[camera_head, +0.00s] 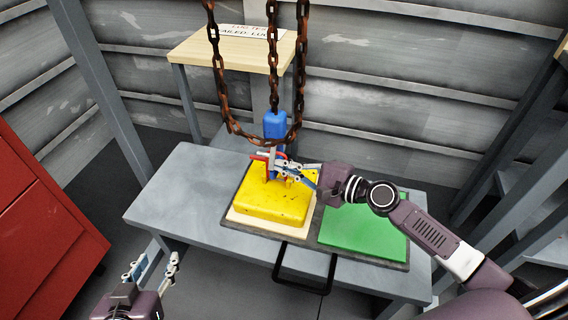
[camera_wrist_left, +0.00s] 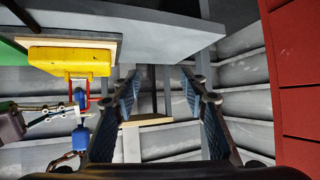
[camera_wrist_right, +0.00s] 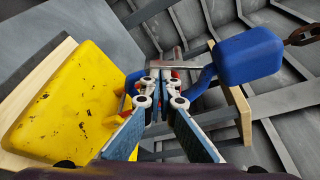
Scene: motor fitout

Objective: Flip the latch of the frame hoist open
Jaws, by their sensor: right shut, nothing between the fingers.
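The hoist's blue block (camera_head: 275,125) hangs on a rusty chain. Its blue hook (camera_wrist_right: 203,82) reaches down to the handle of the yellow block (camera_head: 270,205). A small red part (camera_head: 259,157) and a grey metal bar (camera_wrist_right: 183,59) show at the hook; I cannot tell which is the latch, or whether it is open. My right gripper (camera_head: 282,165) is shut and empty, its fingertips (camera_wrist_right: 160,85) close beside the hook, partly hiding it. I cannot tell whether they touch. My left gripper (camera_head: 152,268) is open and empty, low in front of the table's left side.
The yellow block sits on a pale board (camera_head: 240,218) on the grey table (camera_head: 175,195), beside a green pad (camera_head: 360,232). Rusty chains (camera_head: 221,85) loop around the hook area. A wooden-topped stand (camera_head: 195,50) is behind. A red cabinet (camera_head: 40,215) stands at left.

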